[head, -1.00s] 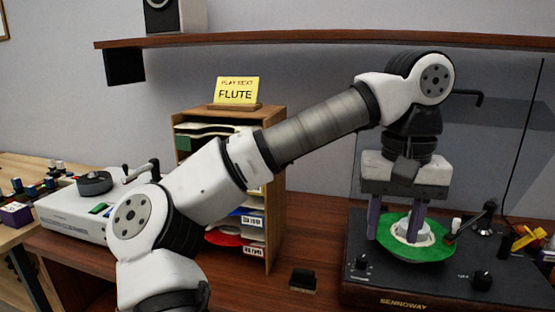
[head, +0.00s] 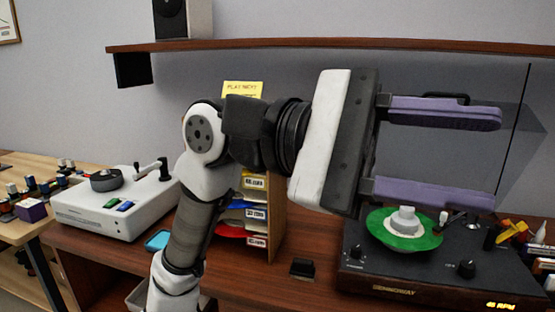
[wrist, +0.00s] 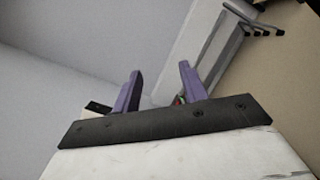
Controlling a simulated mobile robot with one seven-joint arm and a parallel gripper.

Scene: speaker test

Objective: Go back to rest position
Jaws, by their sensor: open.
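My gripper (head: 440,152) is open and empty in the head view. It is raised in front of the turntable, with its two purple fingers spread one above the other and pointing right. In the wrist view my gripper (wrist: 157,88) also shows nothing between its fingers. The green record (head: 428,240) lies on the dark turntable (head: 415,283) below the lower finger, with a white-grey round piece (head: 404,219) at its centre. The display at the turntable's front right glows and reads 45 RPM.
A white record cleaner (head: 120,212) stands at the left of the desk. A wooden record rack (head: 278,215) and yellow sign (head: 243,90) are partly hidden behind my arm. A shelf (head: 350,43) runs above.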

